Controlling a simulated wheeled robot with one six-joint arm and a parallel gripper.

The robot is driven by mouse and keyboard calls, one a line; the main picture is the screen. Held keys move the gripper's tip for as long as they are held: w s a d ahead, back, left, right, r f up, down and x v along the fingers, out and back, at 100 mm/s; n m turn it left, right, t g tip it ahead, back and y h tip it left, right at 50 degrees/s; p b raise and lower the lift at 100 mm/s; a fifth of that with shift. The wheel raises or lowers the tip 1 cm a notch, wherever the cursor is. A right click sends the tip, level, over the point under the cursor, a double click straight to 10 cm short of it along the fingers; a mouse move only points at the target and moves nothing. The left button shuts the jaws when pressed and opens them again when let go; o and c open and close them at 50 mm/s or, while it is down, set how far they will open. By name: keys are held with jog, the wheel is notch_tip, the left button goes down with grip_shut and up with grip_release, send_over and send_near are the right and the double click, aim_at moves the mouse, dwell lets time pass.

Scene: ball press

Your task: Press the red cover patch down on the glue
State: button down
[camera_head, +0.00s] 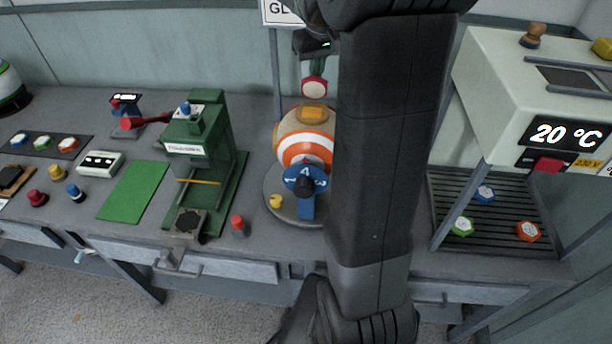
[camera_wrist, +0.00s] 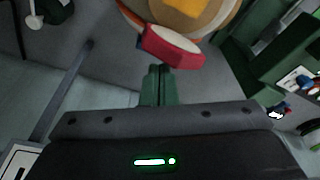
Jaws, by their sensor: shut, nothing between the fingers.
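The round white, orange and tan ball (camera_head: 306,146) sits on a grey round stand with a blue numbered dial (camera_head: 305,181). An orange-yellow patch (camera_head: 313,115) lies on its upper side; it shows at the top edge of the wrist view (camera_wrist: 188,6). The red cover patch (camera_head: 314,87), with a paler face, appears just beyond the ball's top; it shows beside the ball in the wrist view (camera_wrist: 173,47). My gripper (camera_wrist: 158,72) is shut, its green fingers close together, with their tips right at the red patch. I cannot tell whether the patch touches the ball.
A green press (camera_head: 203,150) stands left of the ball. A small red-topped piece (camera_head: 238,224) stands between them. A white heater (camera_head: 535,90) reading 20 °C stands over a slatted rack (camera_head: 497,237) with blue, green and red hexagonal pieces. My arm hides the bench right of the ball.

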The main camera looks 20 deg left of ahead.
jog(key=shift+s, duration=0.15)
jog(key=shift+s+d+r, duration=0.2)
jog(key=shift+s+d, duration=0.05)
jog(key=shift+s, duration=0.7)
jog(key=shift+s+d+r, duration=0.15)
jog(key=shift+s+d, duration=0.15)
jog(key=shift+s, duration=0.7)
jog(key=shift+s+d+r, duration=0.2)
jog(key=shift+s+d, duration=0.05)
jog(key=shift+s, duration=0.7)
jog(key=shift+s+f+b, duration=0.1)
jog(key=shift+f+b, duration=0.85)
jog(key=shift+f, duration=0.35)
jog(key=shift+r, duration=0.1)
notch_tip(320, 180, up, 9)
jog(key=p, duration=0.8)
notch_tip(320, 180, down, 9)
jog(key=b, duration=0.8)
